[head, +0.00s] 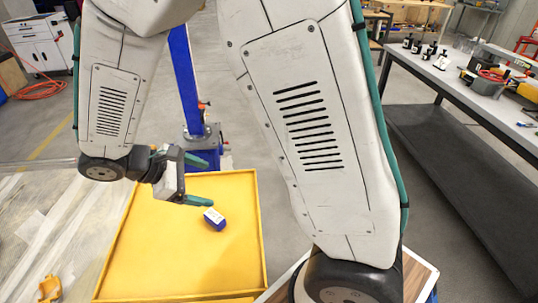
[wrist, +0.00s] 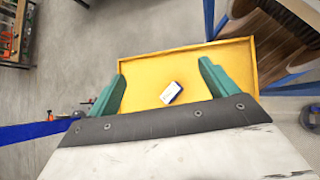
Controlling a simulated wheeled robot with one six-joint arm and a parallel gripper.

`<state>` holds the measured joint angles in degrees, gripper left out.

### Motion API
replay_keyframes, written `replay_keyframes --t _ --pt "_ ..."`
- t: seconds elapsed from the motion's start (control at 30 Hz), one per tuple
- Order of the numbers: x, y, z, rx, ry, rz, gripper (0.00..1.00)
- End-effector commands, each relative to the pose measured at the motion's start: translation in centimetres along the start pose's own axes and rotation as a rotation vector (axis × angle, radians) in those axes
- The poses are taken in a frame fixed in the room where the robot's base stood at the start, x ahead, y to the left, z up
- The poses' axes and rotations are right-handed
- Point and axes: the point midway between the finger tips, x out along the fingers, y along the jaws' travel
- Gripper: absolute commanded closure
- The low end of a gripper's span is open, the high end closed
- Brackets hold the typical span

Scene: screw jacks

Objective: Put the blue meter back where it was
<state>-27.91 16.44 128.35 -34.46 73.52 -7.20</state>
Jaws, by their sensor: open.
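The blue meter (head: 214,219) is a small blue box with a white face, lying in the yellow tray (head: 180,265). In the wrist view the meter (wrist: 171,92) lies between my two green fingers as seen from above, with yellow tray floor (wrist: 145,70) around it. My gripper (head: 203,180) is open and empty, above and a little to the left of the meter in the head view. The fingers do not appear to touch it; the exact height gap is hard to tell.
A blue post (head: 185,80) stands behind the tray. A workbench (head: 460,85) with tools and several small items runs along the right. A white cabinet (head: 38,45) stands at the far left. A yellow piece (head: 50,288) lies at the lower left.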

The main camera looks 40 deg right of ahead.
Motion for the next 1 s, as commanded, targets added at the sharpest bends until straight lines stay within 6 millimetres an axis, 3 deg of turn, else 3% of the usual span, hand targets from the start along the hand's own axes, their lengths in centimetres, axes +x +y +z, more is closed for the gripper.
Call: replay_keyframes --t 0.03,0.2,0.5,0.7,1.0 --pt "-0.4 0.2 2.4 0.074 0.043 -0.045 0.15" --pt "-1.1 -0.5 8.7 0.295 0.174 -0.189 0.15" --pt "-1.9 -4.0 17.2 0.671 0.423 -0.412 0.15" --pt "-2.5 -6.8 20.5 0.872 0.578 -0.519 0.15" --pt "-2.6 -8.4 21.8 0.979 0.668 -0.575 0.15"
